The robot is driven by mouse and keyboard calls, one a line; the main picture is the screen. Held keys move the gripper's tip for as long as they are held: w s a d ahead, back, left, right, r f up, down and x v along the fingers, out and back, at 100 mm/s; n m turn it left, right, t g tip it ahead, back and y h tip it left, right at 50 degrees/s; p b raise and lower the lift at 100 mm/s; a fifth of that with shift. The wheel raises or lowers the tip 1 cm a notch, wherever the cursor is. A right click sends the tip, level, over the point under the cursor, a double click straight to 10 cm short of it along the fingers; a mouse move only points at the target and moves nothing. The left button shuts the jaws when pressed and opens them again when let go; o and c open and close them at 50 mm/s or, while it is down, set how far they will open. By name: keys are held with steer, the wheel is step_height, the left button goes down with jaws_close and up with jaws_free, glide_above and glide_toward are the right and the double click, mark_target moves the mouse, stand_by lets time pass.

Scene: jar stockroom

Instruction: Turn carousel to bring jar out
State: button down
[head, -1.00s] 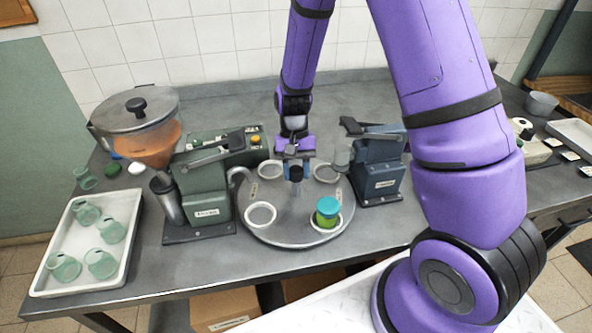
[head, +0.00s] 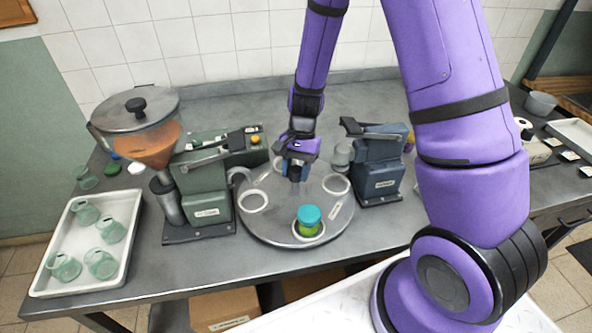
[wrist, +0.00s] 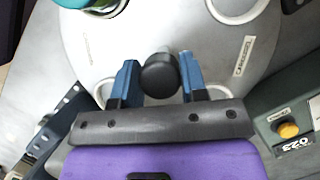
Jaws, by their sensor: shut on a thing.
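The round grey carousel (head: 275,228) stands on the bench between two machines. It also fills much of the wrist view (wrist: 200,45). A green jar with a teal lid (head: 309,219) sits upright in the carousel's front ring. Only part of its lid (wrist: 72,3) shows at the top left of the wrist view. My gripper (head: 294,172) is over the carousel's middle, its blue fingers (wrist: 160,78) shut on the black centre knob (wrist: 160,72). The other rings that show look empty, and my gripper partly hides the rear one.
A green machine with an orange-filled hopper (head: 150,145) stands left of the carousel. A blue machine (head: 378,170) stands close on its right. A white tray (head: 135,245) of several glass jars is at far left. Bare bench lies in front.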

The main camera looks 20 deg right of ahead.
steer(key=shift+m, duration=0.3)
stand_by(0.4)
steer(key=c, duration=0.7)
jaws_free()
steer(key=shift+o, duration=0.2)
steer(key=v, duration=1.1)
steer(key=shift+d+f, duration=0.1)
